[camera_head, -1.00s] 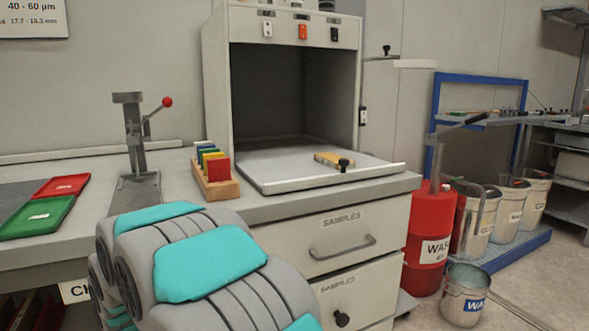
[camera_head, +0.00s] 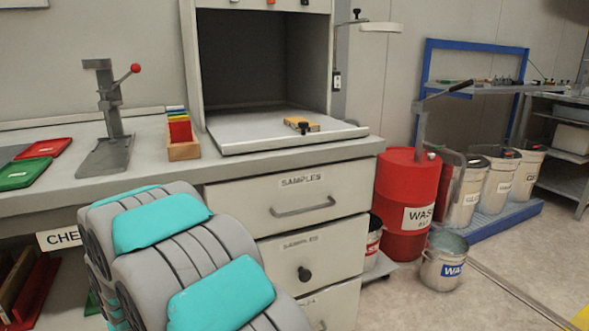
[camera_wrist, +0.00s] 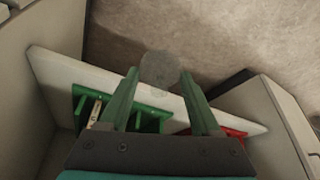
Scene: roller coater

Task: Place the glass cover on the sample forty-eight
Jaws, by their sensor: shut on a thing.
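My gripper (camera_wrist: 160,86) shows in the wrist view with two green fingers. The gripper is not visible in the head view, where my arm's grey and teal links fill the lower left. A yellow block (camera_head: 310,125) with a black knob lies on the pale tray of the open booth. I cannot make out a sample marked forty-eight in either view.
A bench (camera_head: 60,198) carries red and green trays (camera_head: 22,173), a lever press (camera_head: 108,125) and a rack of coloured plates (camera_head: 182,145). Drawers labelled SAMPLES (camera_head: 285,190) are shut. A red drum (camera_head: 408,185) and bins stand right. Beneath my gripper is a white panel (camera_wrist: 65,75) with green holders (camera_wrist: 140,112).

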